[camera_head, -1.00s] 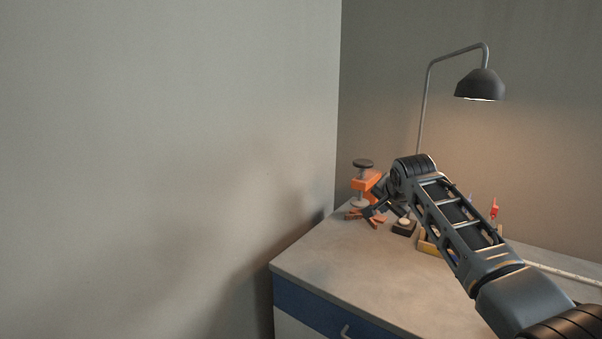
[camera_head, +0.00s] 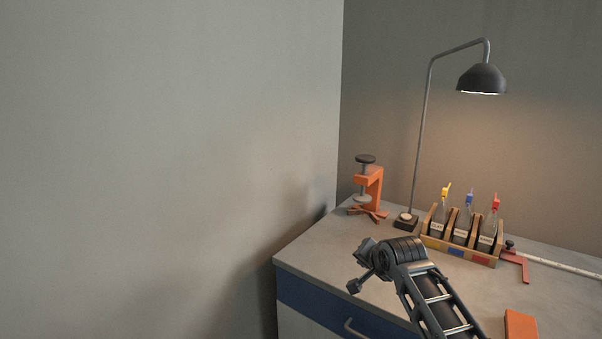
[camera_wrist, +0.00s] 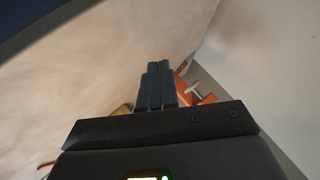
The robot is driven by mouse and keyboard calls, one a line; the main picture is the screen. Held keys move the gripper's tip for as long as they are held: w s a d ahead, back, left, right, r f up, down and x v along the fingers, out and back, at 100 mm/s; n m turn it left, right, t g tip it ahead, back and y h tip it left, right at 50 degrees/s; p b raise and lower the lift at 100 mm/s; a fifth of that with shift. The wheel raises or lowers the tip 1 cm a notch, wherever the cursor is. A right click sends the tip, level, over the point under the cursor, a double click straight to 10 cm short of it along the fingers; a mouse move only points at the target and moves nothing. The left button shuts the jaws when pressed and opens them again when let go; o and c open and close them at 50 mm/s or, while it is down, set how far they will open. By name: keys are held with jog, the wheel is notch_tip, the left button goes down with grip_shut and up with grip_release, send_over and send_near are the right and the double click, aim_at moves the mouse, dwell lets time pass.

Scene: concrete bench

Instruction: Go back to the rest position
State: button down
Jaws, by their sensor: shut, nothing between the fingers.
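My gripper (camera_wrist: 159,68) is shut and empty in the wrist view, its two dark fingers side by side. In the head view my arm (camera_head: 433,295) reaches in from the bottom right, and its end is above the front left part of the bench (camera_head: 318,258). The gripper is small and dark there. It is apart from the things at the back of the bench.
A desk lamp (camera_head: 482,78) is lit, its base (camera_head: 406,222) beside an orange clamp stand (camera_head: 371,190). A wooden rack (camera_head: 459,251) holds bottles with yellow, blue and red tops. An orange block (camera_head: 520,326) lies at front right. Walls stand left and behind.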

jog(key=s+a+f+n+t+y+b, duration=0.15)
jog(key=s+a+f, duration=0.25)
jog(key=s+f, duration=1)
jog(key=s+d+f+t+h+b, duration=0.1)
jog(key=s+f, duration=0.1)
jog(key=s, duration=0.9)
jog(key=s+f+b, duration=0.1)
jog(key=s+f, duration=0.1)
jog(key=s, duration=0.8)
jog(key=s+d+r+n+b, duration=0.1)
jog(key=s+r, duration=0.4)
jog(key=s, duration=0.5)
jog(key=s+d+r+n+t+h+b, duration=0.1)
jog(key=s+d+r, duration=0.3)
jog(key=s, duration=0.6)
jog(key=s+d+r+n+t+h+b, duration=0.1)
jog(key=s+d+r+n, duration=0.2)
jog(key=s+r, duration=0.4)
jog(key=s, duration=0.3)
jog(key=shift+s+n+b, duration=0.15)
jog(key=shift+n+b, duration=0.2)
jog(key=shift+b, duration=0.05)
jog(key=shift+d+t, duration=0.1)
jog(key=shift+t, duration=0.15)
